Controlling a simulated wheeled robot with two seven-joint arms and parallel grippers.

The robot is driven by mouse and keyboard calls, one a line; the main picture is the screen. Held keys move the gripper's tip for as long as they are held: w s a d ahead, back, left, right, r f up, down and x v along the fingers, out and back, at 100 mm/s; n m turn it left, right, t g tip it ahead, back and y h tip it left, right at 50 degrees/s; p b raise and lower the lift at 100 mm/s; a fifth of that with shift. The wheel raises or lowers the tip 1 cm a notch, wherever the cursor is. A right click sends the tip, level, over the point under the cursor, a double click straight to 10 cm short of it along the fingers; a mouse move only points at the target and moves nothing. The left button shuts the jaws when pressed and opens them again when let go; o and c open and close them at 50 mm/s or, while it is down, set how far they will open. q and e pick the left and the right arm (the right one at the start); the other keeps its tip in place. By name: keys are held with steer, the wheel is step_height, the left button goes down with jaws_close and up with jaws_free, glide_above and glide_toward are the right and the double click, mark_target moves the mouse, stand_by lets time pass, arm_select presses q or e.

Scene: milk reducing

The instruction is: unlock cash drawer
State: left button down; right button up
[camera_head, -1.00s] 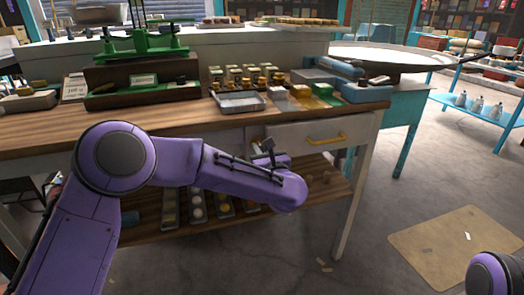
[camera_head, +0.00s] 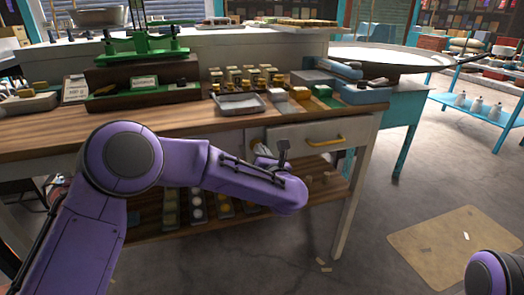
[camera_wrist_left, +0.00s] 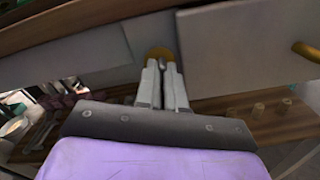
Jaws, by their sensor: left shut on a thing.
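The cash drawer (camera_head: 300,134) is a pale front with a yellow handle (camera_head: 326,140), under the right end of the wooden counter. In the left wrist view, the fingers (camera_wrist_left: 162,68) are close together at a round gold piece (camera_wrist_left: 161,54) on the pale panel beside the drawer front (camera_wrist_left: 235,50). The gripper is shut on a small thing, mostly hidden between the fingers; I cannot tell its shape. My right gripper is out of view.
The wooden counter (camera_head: 60,135) overhangs the drawer. A green scale (camera_head: 143,48), a metal tray (camera_head: 238,103) and small weights stand on it. A lower shelf (camera_head: 150,228) holds several items below my left arm. The floor to the right is open.

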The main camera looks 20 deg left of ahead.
arm_select(q)
steer(key=m+p, duration=0.2)
steer(key=m, duration=0.2)
steer(key=m+p, duration=0.2)
steer(key=m, duration=0.2)
steer(key=m+p, duration=0.2)
steer(key=m, duration=0.3)
steer(key=shift+w+d+r, duration=0.1)
steer(key=shift+w+r, duration=0.1)
steer(key=shift+w, duration=0.05)
steer(key=shift+m, duration=0.3)
steer(key=c, duration=1.5)
jaws_free()
steer(key=shift+s, duration=0.1)
steer(key=shift+f, duration=0.1)
steer(key=shift+f, duration=0.25)
